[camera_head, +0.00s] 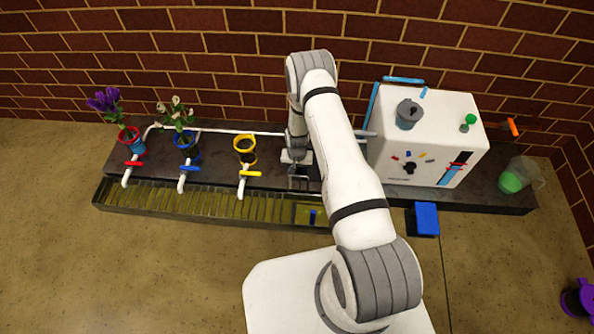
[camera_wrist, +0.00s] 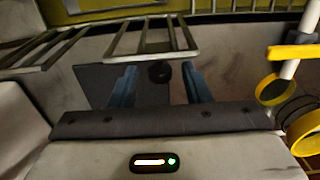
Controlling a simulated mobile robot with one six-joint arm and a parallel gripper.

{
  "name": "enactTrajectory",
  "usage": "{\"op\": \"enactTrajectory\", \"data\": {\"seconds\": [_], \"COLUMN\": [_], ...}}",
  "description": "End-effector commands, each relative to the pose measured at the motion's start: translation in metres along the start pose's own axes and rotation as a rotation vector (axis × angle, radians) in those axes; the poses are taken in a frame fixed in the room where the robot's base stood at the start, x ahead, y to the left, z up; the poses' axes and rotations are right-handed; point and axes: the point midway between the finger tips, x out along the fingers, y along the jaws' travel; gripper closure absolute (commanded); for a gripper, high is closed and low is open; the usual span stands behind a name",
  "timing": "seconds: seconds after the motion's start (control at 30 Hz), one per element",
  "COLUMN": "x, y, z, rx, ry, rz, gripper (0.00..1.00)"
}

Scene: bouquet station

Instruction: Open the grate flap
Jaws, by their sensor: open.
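The grate is a row of metal bars over a long trough (camera_head: 190,203) along the front of the counter. In the head view, its right end by a blue piece (camera_head: 312,217) shows few bars, and my arm partly covers this area. In the wrist view, a barred metal frame (camera_wrist: 150,38), which looks like the grate flap, lies just beyond my fingertips. My gripper (camera_wrist: 160,78) is open, its two blue fingers apart. My gripper (camera_head: 298,177) also shows above the counter in the head view.
Left of my gripper stand a yellow-rimmed pot (camera_head: 245,148), a blue pot (camera_head: 186,147) and a red-rimmed pot (camera_head: 131,138), with pipes and coloured valves in front. A white machine (camera_head: 430,137) stands on the right. The yellow valve (camera_wrist: 295,52) is close in the wrist view.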

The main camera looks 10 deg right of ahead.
Motion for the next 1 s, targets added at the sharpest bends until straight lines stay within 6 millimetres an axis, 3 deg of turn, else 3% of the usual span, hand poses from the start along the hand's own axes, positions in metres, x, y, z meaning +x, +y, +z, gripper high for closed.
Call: {"op": "enactTrajectory", "data": {"seconds": [0.17, 0.7, 1.0], "x": [-0.0004, -0.0006, -0.0014], "y": [-0.0005, -0.0001, 0.0002], "z": [0.0002, 0.0002, 0.0019], "rx": [-0.001, -0.001, -0.001], "ry": [0.000, 0.000, -0.001], "rz": [0.000, 0.000, 0.000], "gripper": [0.57, 1.00, 1.00]}}
